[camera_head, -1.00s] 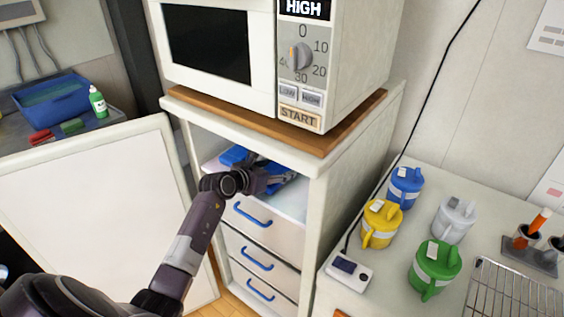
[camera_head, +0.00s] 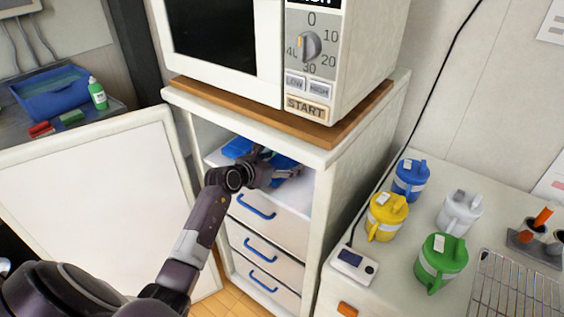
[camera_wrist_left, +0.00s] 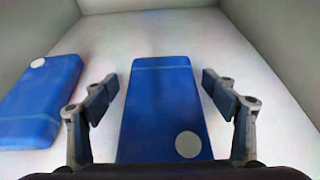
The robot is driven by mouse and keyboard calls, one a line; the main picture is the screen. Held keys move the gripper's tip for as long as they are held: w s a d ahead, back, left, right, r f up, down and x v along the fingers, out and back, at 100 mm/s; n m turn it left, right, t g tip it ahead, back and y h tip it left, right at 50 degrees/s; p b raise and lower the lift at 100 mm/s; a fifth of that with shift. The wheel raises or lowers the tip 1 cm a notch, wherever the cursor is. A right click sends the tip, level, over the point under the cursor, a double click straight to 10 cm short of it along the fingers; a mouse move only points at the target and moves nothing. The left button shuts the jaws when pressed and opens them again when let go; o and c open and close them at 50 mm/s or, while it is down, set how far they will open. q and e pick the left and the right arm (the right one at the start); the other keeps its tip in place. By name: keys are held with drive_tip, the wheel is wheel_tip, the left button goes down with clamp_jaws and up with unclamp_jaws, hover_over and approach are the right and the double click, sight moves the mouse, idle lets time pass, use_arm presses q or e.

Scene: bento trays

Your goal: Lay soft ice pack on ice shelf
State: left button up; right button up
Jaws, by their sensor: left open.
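A blue ice pack (camera_wrist_left: 160,105) with a white round spot lies flat on the white ice shelf (camera_wrist_left: 108,50) inside the cabinet. In the left wrist view my left gripper (camera_wrist_left: 162,97) is open, with one finger on each side of this pack and a gap to it on both sides. In the head view the left gripper (camera_head: 281,172) reaches into the open compartment above the drawers and partly hides the pack (camera_head: 284,162). A second blue pack (camera_wrist_left: 40,100) lies to the left on the same shelf; it also shows in the head view (camera_head: 238,147). My right gripper is not in view.
A microwave (camera_head: 345,60) stands on a brown board on the cabinet top. Drawers with blue handles (camera_head: 256,206) are below the compartment. A white open door panel (camera_head: 90,200) is at the left. The right counter holds several lidded mugs (camera_head: 440,258) and a wire rack (camera_head: 515,290).

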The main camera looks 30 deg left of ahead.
use_arm(q)
drive_tip(key=shift+r, duration=0.2)
drive_tip(key=shift+s, duration=0.15)
drive_tip(key=b+v, duration=0.1)
drive_tip(key=v, duration=1)
drive_tip(key=shift+s+r, duration=0.1)
drive_tip(key=shift+s, duration=0.2)
